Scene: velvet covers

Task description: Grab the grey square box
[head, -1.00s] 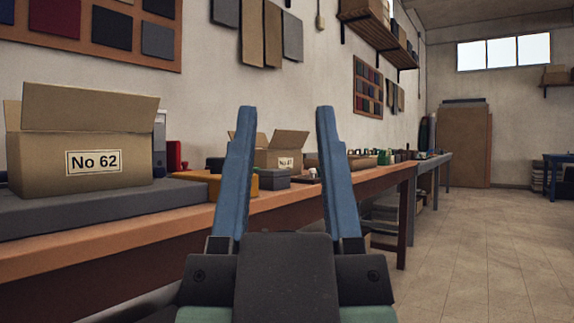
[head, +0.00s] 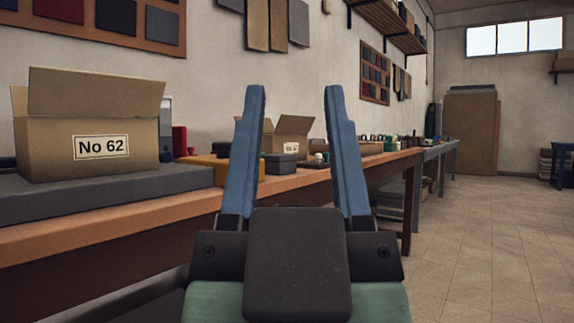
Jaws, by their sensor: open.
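A small dark grey box (head: 283,164) lies on the long wooden workbench (head: 300,183), left of centre in the head view. It appears between my gripper's two blue fingers, farther off than they are. Its left end is close to the left finger's outline, so its full shape is hard to judge. My gripper (head: 294,92) is open, its fingers pointing up and ahead, with nothing held between them.
An open cardboard box marked No 62 (head: 60,140) stands on a grey slab (head: 95,197) at the left. A yellow block (head: 206,162) lies left of the gripper. Another open carton (head: 292,127) stands behind the grey box. Floor at the right (head: 480,240) is clear.

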